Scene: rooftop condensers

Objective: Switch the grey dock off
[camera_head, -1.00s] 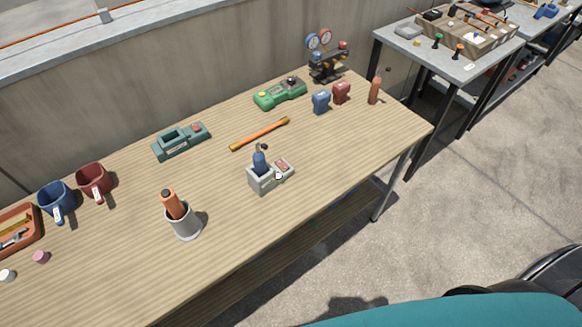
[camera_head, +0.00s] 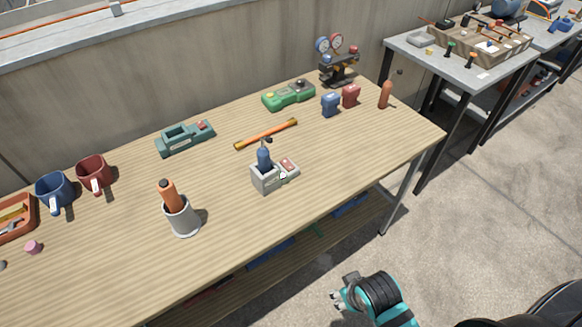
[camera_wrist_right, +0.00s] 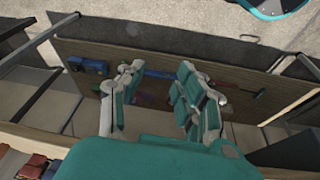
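The grey dock (camera_head: 264,183) stands on the wooden table near its front edge, in the head view. A blue handheld tool (camera_head: 264,159) with a dark top stands upright in it. A red switch (camera_head: 289,164) sits on the dock's right part; its on or off position is too small to tell. My right gripper (camera_head: 340,299) is low, in front of the table and apart from the dock. In the right wrist view its fingers (camera_wrist_right: 156,92) are spread with nothing between them. My left gripper is not in view.
A teal dock (camera_head: 185,138) and a green device (camera_head: 289,95) lie farther back. An orange-yellow bar (camera_head: 266,134) lies behind the grey dock. A grey cup (camera_head: 184,219) with an orange tool stands to its left. The table's front edge (camera_head: 330,205) lies between my right gripper and the dock.

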